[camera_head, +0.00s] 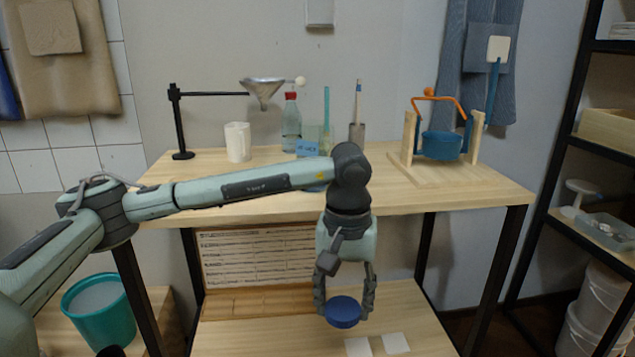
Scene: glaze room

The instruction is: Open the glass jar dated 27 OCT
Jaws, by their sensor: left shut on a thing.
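A clear glass jar (313,133) with a blue label (307,149) stands on the wooden table, behind my left arm. The label's writing is too small to read surely. No lid shows on its top, and my arm hides its lower part. My left gripper (344,300) points down in front of the table's front edge, above the lower shelf. It is shut on a round blue lid (342,313), held between its fingertips and apart from the jar. My right gripper is not in view.
A black stand with a funnel (264,91), a white mug (237,142), a red-capped bottle (291,122) and a brush holder (356,133) stand on the table (455,200). A wooden frame (408,143) holds a blue pot (441,145). The table's front right is clear. White cards (396,343) lie below.

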